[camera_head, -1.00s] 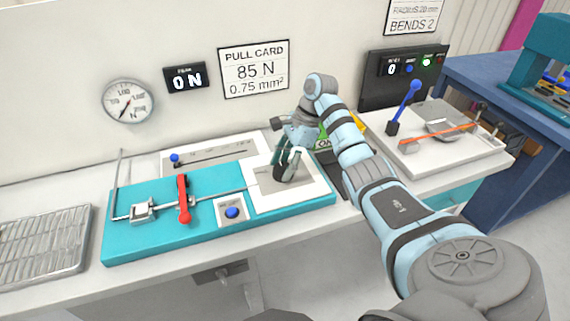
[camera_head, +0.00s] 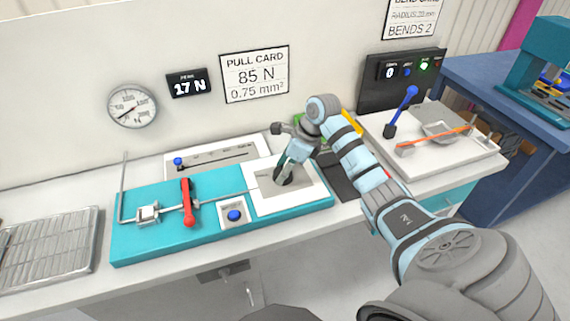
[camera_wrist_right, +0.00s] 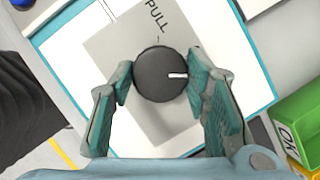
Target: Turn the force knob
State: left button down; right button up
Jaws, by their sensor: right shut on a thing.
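The force knob (camera_wrist_right: 158,74) is round and black with a white pointer line, on a grey plate marked PULL; in the right wrist view the line points right. My right gripper (camera_wrist_right: 160,82) has its green fingers on both sides of the knob, shut on it. In the head view the right gripper (camera_head: 284,175) mostly hides the knob. The peak display (camera_head: 189,85) reads 17 N. The pull card (camera_head: 254,74) reads 85 N, 0.75 mm². The round dial (camera_head: 132,107) hangs left of the display. My left gripper is not in view.
The teal pull fixture (camera_head: 160,241) carries a red lever (camera_head: 188,203) and a blue button (camera_head: 234,215). A metal rack (camera_head: 50,250) lies at left. A bend fixture with a blue lever (camera_head: 402,110) stands at right. A green bin (camera_wrist_right: 299,122) is beside the gripper.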

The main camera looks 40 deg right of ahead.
jog(key=m+h+p, duration=0.1)
jog(key=m, duration=0.2)
jog(key=shift+r+m+t+p, duration=0.15)
jog(key=shift+m+t+p, duration=0.25)
jog(key=m+h, duration=0.1)
jog(key=m+p, duration=0.1)
jog(key=m, duration=0.1)
jog(key=shift+a+m+h, duration=0.2)
jog(key=shift+m+h, duration=0.1)
jog(key=shift+h, duration=0.1)
jog(key=shift+m+h, duration=0.3)
jog(key=shift+m, duration=0.5)
jog(key=shift+f+m+h+b, duration=0.25)
jog(key=shift+m+h, duration=0.25)
jog(key=shift+m, duration=0.8)
jog(key=shift+r, duration=0.1)
jog(key=o, duration=1.2)
jog(key=shift+c, duration=0.2)
